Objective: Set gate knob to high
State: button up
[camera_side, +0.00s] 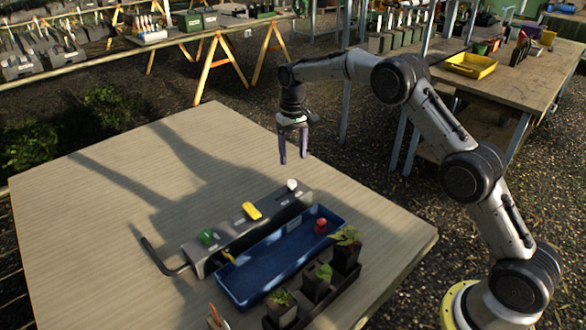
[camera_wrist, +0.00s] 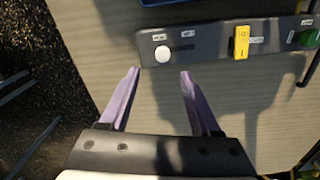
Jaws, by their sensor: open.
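A grey control box (camera_side: 232,232) lies on the table with a white round knob (camera_side: 292,184), a yellow oblong handle (camera_side: 252,211) and a green knob (camera_side: 208,236) along its top. The yellow handle (camera_wrist: 241,42) points across the box; the green knob (camera_wrist: 309,38) is at the right edge. I cannot tell which control is the gate knob. My gripper (camera_side: 293,159) is open and empty above the white-knob end; its purple fingers (camera_wrist: 158,75) point toward that knob, apart from it.
A blue tray (camera_side: 235,297) lies along the box's near side, with a red piece (camera_side: 320,225) at its right end. Potted seedlings (camera_side: 346,250) stand in a dark holder nearer the front. A black cable (camera_side: 160,262) leaves the box's left end. The table's left and back are clear.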

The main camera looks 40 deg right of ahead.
jog(key=shift+r, duration=2.65)
jog(key=s+a+r+t, duration=0.1)
jog(key=s+r, duration=0.2)
jog(key=r, duration=0.4)
jog(key=s+a+r+t, duration=0.1)
jog(key=s+r, duration=0.1)
jog(key=r, duration=0.6)
jog(key=s+a+r+t, duration=0.1)
jog(key=s+r, duration=0.3)
jog(key=s, duration=0.2)
jog(key=s+r+t, duration=0.1)
jog(key=s+r, duration=0.2)
jog(key=s, duration=0.3)
jog(key=s+a+f+n+t, duration=0.1)
jog(key=s+f+n+t, duration=0.1)
jog(key=s, duration=1.4)
jog(key=s+f, duration=0.8)
jog(key=f, duration=0.2)
jog(key=shift+s+a+f+n, duration=0.25)
jog(key=shift+s+f+n, duration=0.05)
